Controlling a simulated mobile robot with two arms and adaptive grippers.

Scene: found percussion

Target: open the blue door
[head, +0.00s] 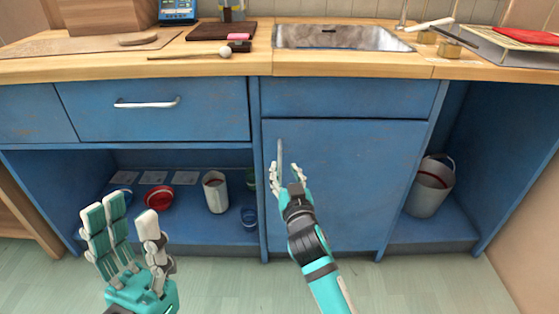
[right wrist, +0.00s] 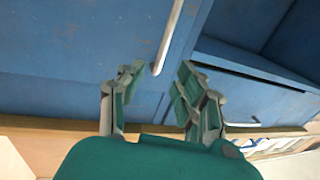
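The blue door (head: 360,185) is under the sink and looks closed. Its upright metal handle (head: 280,153) is near the door's left edge. The handle also shows in the right wrist view (right wrist: 168,38), its end close to the gap between my fingers. My right gripper (head: 287,172) is open in front of the door, at the lower part of the handle, which partly hides behind the fingers. I cannot tell whether they touch. My left gripper (head: 125,228) is open and empty, low at the left in front of the open shelf.
A wooden counter (head: 350,67) with a sink (head: 340,38) runs above the door. A drawer (head: 200,105) is at the left. The open shelf holds a red bowl (head: 158,198) and a white container (head: 215,192). A bucket (head: 430,187) stands in the right bay. The floor is clear.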

